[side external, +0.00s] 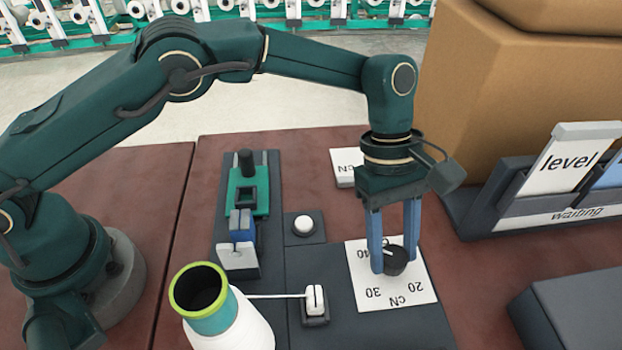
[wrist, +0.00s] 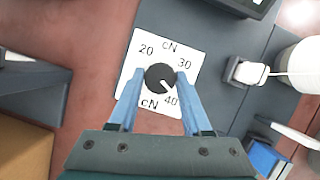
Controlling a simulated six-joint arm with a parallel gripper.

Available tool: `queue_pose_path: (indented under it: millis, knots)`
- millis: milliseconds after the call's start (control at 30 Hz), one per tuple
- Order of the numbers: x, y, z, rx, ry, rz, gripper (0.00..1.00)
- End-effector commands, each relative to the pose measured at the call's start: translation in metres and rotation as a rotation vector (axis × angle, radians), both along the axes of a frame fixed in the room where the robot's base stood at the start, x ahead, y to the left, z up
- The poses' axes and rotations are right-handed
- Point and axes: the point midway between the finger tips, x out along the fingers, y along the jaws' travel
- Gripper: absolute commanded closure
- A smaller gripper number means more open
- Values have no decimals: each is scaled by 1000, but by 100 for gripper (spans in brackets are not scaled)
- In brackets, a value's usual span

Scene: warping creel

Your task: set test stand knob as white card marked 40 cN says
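The test stand's black knob (side external: 396,262) sits on a white dial plate (side external: 408,292) marked cN with 20, 30 and 40. In the wrist view the knob (wrist: 159,77) has a white pointer line aimed to the lower right, toward 40. My gripper (side external: 395,264) is down over the dial, one blue finger on each side of the knob. In the wrist view the fingers (wrist: 160,73) look open, the right one very near the knob; contact is unclear.
A yarn cone (side external: 228,318) stands left of the dial, its thread running to a white guide (side external: 315,299). A white button (side external: 303,224) and a green-and-blue clamp unit (side external: 246,200) are nearby. A rack marked waiting (side external: 560,214) holds a level card; cardboard boxes (side external: 520,90) stand behind.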

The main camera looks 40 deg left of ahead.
Motion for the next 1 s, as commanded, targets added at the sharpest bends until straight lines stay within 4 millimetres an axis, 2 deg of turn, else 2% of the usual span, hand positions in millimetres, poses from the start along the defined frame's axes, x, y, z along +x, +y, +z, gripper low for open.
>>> queue_pose_path:
  millis: [500,867,900,967,1000]
  knots:
    - [1,-1,0,-3,-1,-117,100]
    - [0,-1,1,-1,1,-133,100]
    - [1,0,0,-1,1,-133,47]
    - [1,0,0,-1,1,-133,24]
    - [1,0,0,-1,1,-133,21]
